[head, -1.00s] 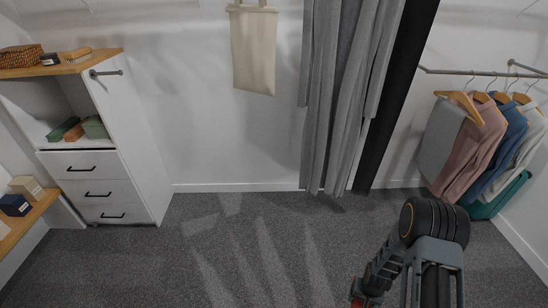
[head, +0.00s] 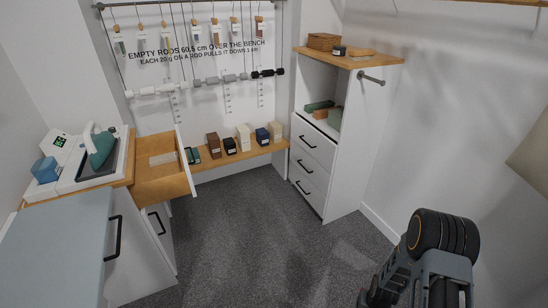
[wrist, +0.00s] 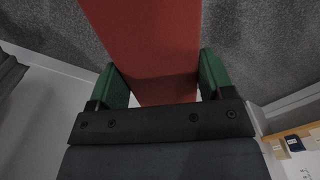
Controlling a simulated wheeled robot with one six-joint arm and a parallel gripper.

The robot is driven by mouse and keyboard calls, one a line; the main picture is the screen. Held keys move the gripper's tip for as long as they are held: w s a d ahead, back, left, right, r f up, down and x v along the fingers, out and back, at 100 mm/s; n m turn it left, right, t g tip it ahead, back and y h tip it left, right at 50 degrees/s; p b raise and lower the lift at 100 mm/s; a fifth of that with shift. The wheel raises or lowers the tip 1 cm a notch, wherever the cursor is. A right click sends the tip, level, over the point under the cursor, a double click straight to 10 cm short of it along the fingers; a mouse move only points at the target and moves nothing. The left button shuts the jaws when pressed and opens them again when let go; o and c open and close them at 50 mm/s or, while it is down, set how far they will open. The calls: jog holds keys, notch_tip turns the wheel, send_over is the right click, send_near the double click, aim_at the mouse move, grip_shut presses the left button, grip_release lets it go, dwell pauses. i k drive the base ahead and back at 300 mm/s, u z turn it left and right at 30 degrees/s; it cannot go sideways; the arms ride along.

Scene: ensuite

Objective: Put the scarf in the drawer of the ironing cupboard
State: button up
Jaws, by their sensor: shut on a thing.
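A red scarf (wrist: 150,45) hangs between the green fingers of my gripper (wrist: 160,78) in the wrist view. My gripper is shut on it. In the head view my arm is at the bottom right; the jaws and scarf are not clearly visible there. A small pale item (head: 163,158) shows inside. My gripper is well apart from the drawer, to its right.
A low wooden bench (head: 245,154) with several small boxes runs along the back. A white unit (head: 345,165) with shut drawers stands right of it. The grey carpet (head: 260,235) between is clear.

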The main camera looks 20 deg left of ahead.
aim_at(167, 171)
jog(key=u, duration=1.15)
jog(key=i, duration=1)
jog(key=u, duration=0.95)
